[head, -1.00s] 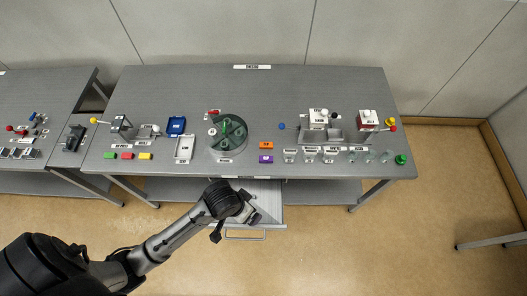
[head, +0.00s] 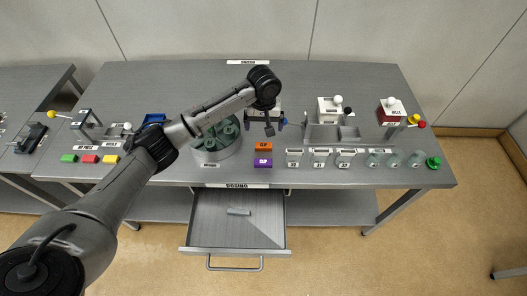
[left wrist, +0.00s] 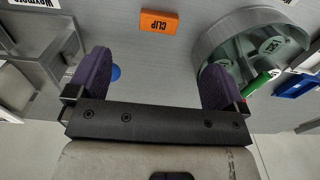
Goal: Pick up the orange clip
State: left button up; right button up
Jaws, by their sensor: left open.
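The orange clip (head: 263,147) is a small orange block with a label reading CLIP. It lies on the grey table near its front edge, just behind a purple block (head: 263,162). It also shows at the top of the left wrist view (left wrist: 159,22). My left gripper (head: 266,124) is over the table behind the clip in the head view. It is open and empty, its two purple-padded fingers (left wrist: 152,75) spread apart, and it is not touching the clip. My right gripper is not in view.
A round grey carousel (head: 216,148) stands left of the clip, partly behind my left arm. Labelled small blocks (head: 320,158) stand to the right. A lever fixture (head: 330,120) is behind them. An open drawer (head: 205,235) below the table holds a small grey piece (head: 238,211).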

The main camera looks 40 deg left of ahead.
pick_arm(q)
jog(key=b, duration=0.2)
send_over(264, 148)
notch_tip(264, 148, down, 8)
jog(key=shift+s+f, duration=0.1)
jog(key=shift+s, duration=0.05)
jog(key=shift+f+b, duration=0.8)
jog(key=shift+f, duration=1.85)
jog(key=shift+c, duration=0.3)
jog(key=c, duration=0.9)
